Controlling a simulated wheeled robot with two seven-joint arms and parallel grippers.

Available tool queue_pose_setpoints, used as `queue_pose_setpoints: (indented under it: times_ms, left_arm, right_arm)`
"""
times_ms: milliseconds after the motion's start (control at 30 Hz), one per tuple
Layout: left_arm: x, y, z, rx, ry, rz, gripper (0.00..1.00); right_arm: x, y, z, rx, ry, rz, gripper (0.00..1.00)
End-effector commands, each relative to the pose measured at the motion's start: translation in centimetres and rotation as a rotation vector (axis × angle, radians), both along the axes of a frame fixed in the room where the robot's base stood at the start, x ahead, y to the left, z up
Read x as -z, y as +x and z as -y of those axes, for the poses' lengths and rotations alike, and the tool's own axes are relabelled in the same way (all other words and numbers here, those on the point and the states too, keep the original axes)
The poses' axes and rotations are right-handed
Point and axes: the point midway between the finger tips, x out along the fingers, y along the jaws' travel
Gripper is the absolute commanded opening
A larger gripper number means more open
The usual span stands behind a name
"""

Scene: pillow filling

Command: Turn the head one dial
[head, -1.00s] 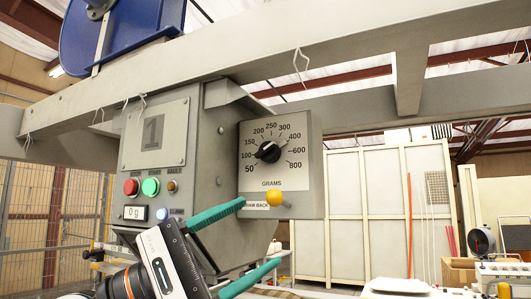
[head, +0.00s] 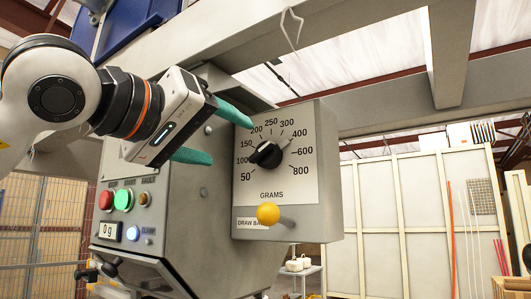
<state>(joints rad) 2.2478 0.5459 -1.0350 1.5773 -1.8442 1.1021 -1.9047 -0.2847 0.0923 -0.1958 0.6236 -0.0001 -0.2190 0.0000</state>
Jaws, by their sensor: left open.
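The head one dial is a black knob (head: 266,155) on a white scale plate (head: 274,180) marked from 50 to 800 GRAMS. Its pointer end is toward the 100 mark on the left. My left gripper (head: 224,136) comes in from the left, with two green fingers spread apart. The upper finger reaches the plate's upper left edge in the picture, and the lower one ends left of the plate. The knob is to the right of both fingertips and nothing is between them. I cannot tell the depth gap to the plate. My right gripper is not in view.
A yellow ball handle (head: 268,213) sticks out below the dial. A grey beam (head: 330,60) crosses above. The space right of the dial box is open.

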Motion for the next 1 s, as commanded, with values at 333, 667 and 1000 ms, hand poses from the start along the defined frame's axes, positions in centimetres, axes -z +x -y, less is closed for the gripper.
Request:
queue_pose_setpoints:
  times_ms: [333,667,1000]
  left_arm:
    - [-0.2,5.7,4.2,0.004,0.001,-0.005,0.69]
    - [0.0,8.1,6.0,0.003,-0.001,-0.002,0.69]
    - [0.1,8.2,6.0,0.003,-0.001,-0.003,0.58]
  right_arm:
    - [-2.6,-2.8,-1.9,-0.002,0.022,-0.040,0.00]
    - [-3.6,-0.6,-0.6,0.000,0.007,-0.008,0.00]
    - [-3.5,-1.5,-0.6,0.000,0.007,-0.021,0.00]
